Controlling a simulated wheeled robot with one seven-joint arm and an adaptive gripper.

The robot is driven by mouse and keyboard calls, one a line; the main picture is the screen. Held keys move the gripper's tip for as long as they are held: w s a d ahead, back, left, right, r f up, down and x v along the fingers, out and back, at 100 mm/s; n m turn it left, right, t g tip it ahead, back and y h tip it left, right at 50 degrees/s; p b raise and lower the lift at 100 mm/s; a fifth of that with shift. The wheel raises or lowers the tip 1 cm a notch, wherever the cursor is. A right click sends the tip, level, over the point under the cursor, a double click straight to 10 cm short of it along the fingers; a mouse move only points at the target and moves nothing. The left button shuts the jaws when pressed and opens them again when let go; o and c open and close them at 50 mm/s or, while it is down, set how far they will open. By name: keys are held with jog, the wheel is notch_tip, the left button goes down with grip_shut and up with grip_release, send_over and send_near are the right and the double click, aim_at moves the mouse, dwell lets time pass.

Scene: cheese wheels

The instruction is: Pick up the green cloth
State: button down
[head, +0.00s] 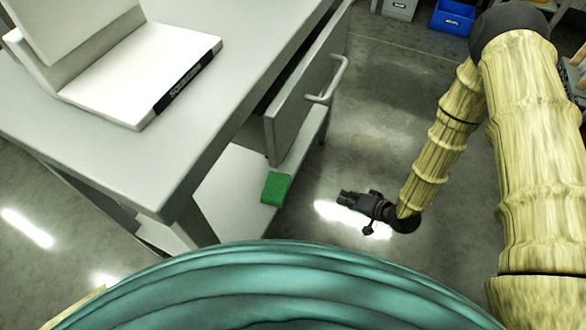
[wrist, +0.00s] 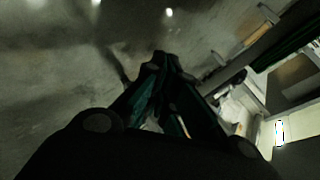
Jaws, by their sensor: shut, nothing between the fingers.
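The green cloth (head: 276,188) is a small folded green block. It lies at the right edge of the lower white shelf of the table, below the drawer, in the head view. My gripper (head: 345,197) is dark and shut, with nothing in it. It is over the floor to the right of the cloth, clearly apart from it, and points left. In the wrist view my gripper (wrist: 163,58) shows its fingertips together above the grey floor. I cannot make out the cloth for certain in the wrist view.
The grey table (head: 215,115) holds a white device (head: 140,75). Its drawer (head: 300,105) stands partly open above the shelf (head: 225,190), with a handle (head: 328,82) sticking out. A blue bin (head: 453,17) and a pale bin (head: 400,8) stand at the back. The floor around my gripper is clear.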

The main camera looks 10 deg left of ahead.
jog(key=w+a+r+g+y+b, duration=0.1)
jog(key=w+a+r+y+b, duration=0.1)
jog(key=w+a+y, duration=0.3)
jog(key=n+g+y+b, duration=0.3)
jog(key=n+g, duration=0.1)
jog(key=g, duration=0.5)
send_near(294, 173)
jog(key=w+r, duration=0.2)
jog(key=shift+s+b+x, duration=0.1)
jog(key=shift+b+x, duration=1.05)
jog(key=shift+x, duration=1.6)
jog(key=shift+s+b+x, duration=0.15)
jog(key=shift+b+x, duration=1)
jog(key=shift+x, duration=1.55)
jog(key=shift+s+d+r+p, duration=0.1)
jog(key=shift+d+r+p, duration=0.1)
jog(key=shift+p, duration=0.1)
jog(key=shift+s+d+r+g+p, duration=0.15)
jog(key=shift+s+g+p, duration=0.25)
jog(key=shift+p, duration=0.25)
jog(key=shift+s+d+f, duration=0.2)
jog(key=shift+f, duration=0.05)
